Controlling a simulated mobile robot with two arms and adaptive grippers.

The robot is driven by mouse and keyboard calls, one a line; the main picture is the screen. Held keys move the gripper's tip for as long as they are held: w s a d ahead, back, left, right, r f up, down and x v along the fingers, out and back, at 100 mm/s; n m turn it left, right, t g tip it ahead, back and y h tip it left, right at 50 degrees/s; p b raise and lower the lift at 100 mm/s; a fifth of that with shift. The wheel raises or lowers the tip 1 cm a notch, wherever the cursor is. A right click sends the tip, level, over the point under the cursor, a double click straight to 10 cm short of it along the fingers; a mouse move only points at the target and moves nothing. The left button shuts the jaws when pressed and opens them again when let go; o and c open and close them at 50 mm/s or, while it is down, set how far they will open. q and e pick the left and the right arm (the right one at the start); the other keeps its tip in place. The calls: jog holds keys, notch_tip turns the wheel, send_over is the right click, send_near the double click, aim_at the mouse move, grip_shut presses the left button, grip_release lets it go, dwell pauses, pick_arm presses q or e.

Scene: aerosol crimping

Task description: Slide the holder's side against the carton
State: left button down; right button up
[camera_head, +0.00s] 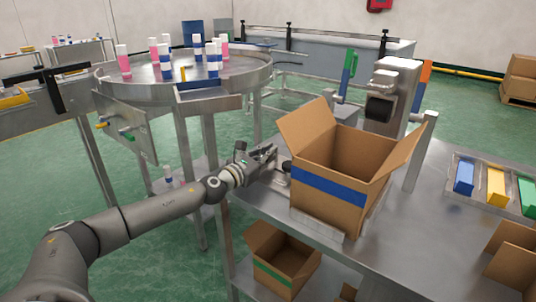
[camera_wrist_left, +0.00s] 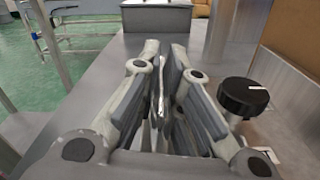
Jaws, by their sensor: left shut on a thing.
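The open carton (camera_head: 335,180), brown with a blue band, stands upright on the steel table. Its brown wall (camera_wrist_left: 292,38) shows at the right edge of the left wrist view. A low metal holder (camera_head: 318,225) shows along the carton's base; its metal side (camera_wrist_left: 283,82) stands beside the carton in the left wrist view. Whether they touch there, I cannot tell. My left gripper (camera_head: 270,154) is left of the carton, low over the table. In the left wrist view its fingers (camera_wrist_left: 163,80) are shut on a thin upright metal plate (camera_wrist_left: 162,98). My right gripper is not in view.
A black knob (camera_wrist_left: 243,97) sits just right of my left fingers. A grey machine (camera_head: 392,95) stands behind the carton. A tray with coloured blocks (camera_head: 496,186) lies at right. A round table (camera_head: 145,73) with cans stands behind my left arm.

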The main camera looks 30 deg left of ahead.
pick_arm(q)
jog(key=c, duration=1.6)
grip_release()
jog(key=shift+f, duration=0.1)
jog(key=shift+c, duration=0.2)
jog(key=shift+o, duration=0.7)
jog(key=shift+s+d+f, duration=0.1)
jog(key=shift+s+f, duration=0.25)
jog(key=shift+s, duration=0.05)
jog(key=s, duration=0.2)
jog(key=s+a, duration=0.1)
jog(key=s, duration=0.1)
jog(key=shift+r, duration=0.3)
jog(key=shift+s, duration=2.15)
jog(key=shift+s+a, duration=0.2)
jog(key=shift+s, duration=0.65)
jog(key=shift+s+d+r, duration=0.1)
jog(key=shift+s+d, duration=0.05)
jog(key=shift+s, duration=0.45)
